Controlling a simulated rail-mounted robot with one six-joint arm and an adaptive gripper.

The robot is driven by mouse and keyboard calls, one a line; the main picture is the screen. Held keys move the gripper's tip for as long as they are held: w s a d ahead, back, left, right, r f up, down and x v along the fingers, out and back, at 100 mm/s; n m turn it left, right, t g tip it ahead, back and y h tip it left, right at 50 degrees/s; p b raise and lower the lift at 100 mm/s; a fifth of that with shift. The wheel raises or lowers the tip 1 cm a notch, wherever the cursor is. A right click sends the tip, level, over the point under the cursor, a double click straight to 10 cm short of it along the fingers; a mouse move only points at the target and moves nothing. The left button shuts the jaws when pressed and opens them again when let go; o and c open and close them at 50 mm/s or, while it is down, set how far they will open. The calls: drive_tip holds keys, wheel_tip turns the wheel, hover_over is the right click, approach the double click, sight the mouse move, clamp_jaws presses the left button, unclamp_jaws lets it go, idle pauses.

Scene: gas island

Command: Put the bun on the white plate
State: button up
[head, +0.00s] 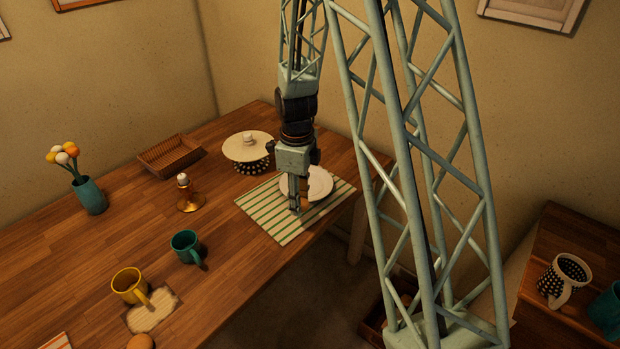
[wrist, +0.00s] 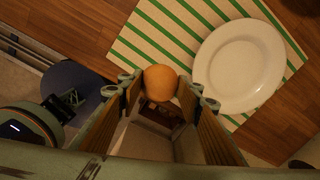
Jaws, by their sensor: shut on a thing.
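The bun (wrist: 160,82) is round and orange-brown. It sits between the fingertips of my gripper (wrist: 162,90) in the wrist view, and the gripper is shut on it. The white plate (wrist: 240,62) lies to the right of the bun in the wrist view, empty. In the head view my gripper (head: 297,205) points down at the front of the white plate (head: 322,184) and hides its left part. The bun is mostly hidden by the fingers there. I cannot tell its exact height above the mat.
The plate lies on a green-striped mat (head: 264,221) near the table edge. A lidded dotted pot (head: 248,147) stands behind. An egg cup (head: 190,198), a teal mug (head: 186,246) and a yellow mug (head: 128,286) stand left. A round tan thing (head: 140,342) shows at the bottom edge.

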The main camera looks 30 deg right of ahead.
drive_tip(key=shift+w+d, duration=0.15)
drive_tip(key=shift+d, duration=0.05)
idle(0.4)
drive_tip(key=w+d, duration=0.3)
drive_tip(key=w, duration=0.1)
drive_tip(key=w+d+f+b, duration=0.1)
drive_tip(key=w+d, duration=0.1)
drive_tip(key=w, duration=0.2)
drive_tip(key=w+d+b, duration=0.1)
drive_tip(key=w+d, duration=0.2)
drive_tip(key=w, duration=0.1)
drive_tip(key=shift+w+d+f, duration=0.15)
drive_tip(key=shift+d+f, duration=0.05)
drive_tip(key=shift+d, duration=0.15)
drive_tip(key=shift+w+d, duration=0.15)
drive_tip(key=shift+w, duration=0.05)
drive_tip(key=shift+w+d+f, duration=0.15)
drive_tip(key=shift+f, duration=0.05)
drive_tip(key=shift+f+b, duration=0.6)
drive_tip(key=shift+f, duration=1)
drive_tip(key=shift+f, duration=0.15)
